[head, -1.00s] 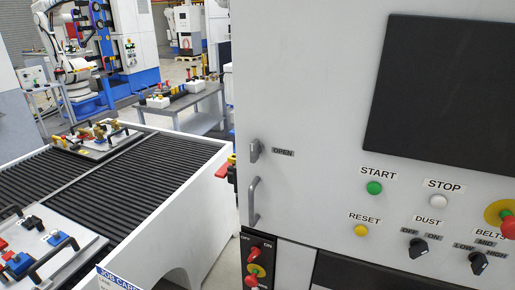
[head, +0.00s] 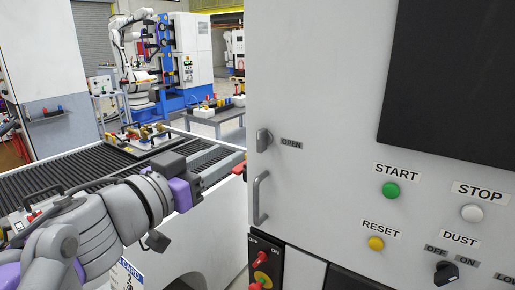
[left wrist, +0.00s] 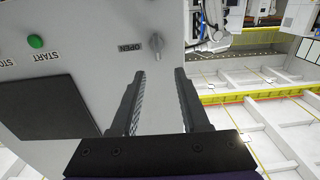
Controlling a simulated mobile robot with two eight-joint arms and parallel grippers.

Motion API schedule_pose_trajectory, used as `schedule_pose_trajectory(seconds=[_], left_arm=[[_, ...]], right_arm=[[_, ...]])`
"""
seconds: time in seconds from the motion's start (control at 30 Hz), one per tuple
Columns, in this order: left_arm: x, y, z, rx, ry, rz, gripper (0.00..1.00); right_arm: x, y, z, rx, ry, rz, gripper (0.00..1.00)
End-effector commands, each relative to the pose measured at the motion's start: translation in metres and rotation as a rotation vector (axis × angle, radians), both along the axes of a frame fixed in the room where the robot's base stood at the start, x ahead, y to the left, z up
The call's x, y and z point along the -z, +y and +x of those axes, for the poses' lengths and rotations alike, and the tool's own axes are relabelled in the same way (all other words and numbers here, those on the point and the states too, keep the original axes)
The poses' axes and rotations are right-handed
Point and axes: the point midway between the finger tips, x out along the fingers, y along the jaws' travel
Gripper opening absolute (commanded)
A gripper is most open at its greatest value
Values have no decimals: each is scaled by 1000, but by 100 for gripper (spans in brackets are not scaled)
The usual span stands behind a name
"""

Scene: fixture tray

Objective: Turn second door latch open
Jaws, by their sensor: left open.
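A small grey latch knob (head: 264,140) sits on the white cabinet panel (head: 315,70), left of the OPEN label (head: 291,144). Its grip looks roughly upright. My left gripper (head: 238,159) reaches in from the left, just left of the panel edge and a little below the latch. In the left wrist view my left gripper (left wrist: 160,74) is open and empty. The latch (left wrist: 156,42) shows upside down there, beyond the fingertips and between their lines, apart from them. My right gripper is in neither view.
A grey pull handle (head: 260,198) is below the latch. START (head: 391,190), STOP (head: 472,212) and RESET (head: 376,243) buttons and a DUST knob (head: 446,272) are to the right. A roller conveyor (head: 60,176) with a fixture tray (head: 140,142) lies left behind my arm.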

Motion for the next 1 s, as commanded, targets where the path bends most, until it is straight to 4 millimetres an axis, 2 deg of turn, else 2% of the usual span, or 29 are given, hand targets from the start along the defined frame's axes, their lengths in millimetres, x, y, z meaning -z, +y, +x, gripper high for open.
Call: schedule_pose_trajectory(seconds=[0.17,0.63,0.8,1.0], left_arm=[[-3,-11,6,27,6,-1,46],[-4,-56,75,24,3,-1,46],[-3,-63,85,23,4,0,46],[-2,-64,87,22,4,0,46]], right_arm=[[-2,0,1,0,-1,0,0],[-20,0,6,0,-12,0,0],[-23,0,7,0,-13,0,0],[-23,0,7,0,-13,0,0]])
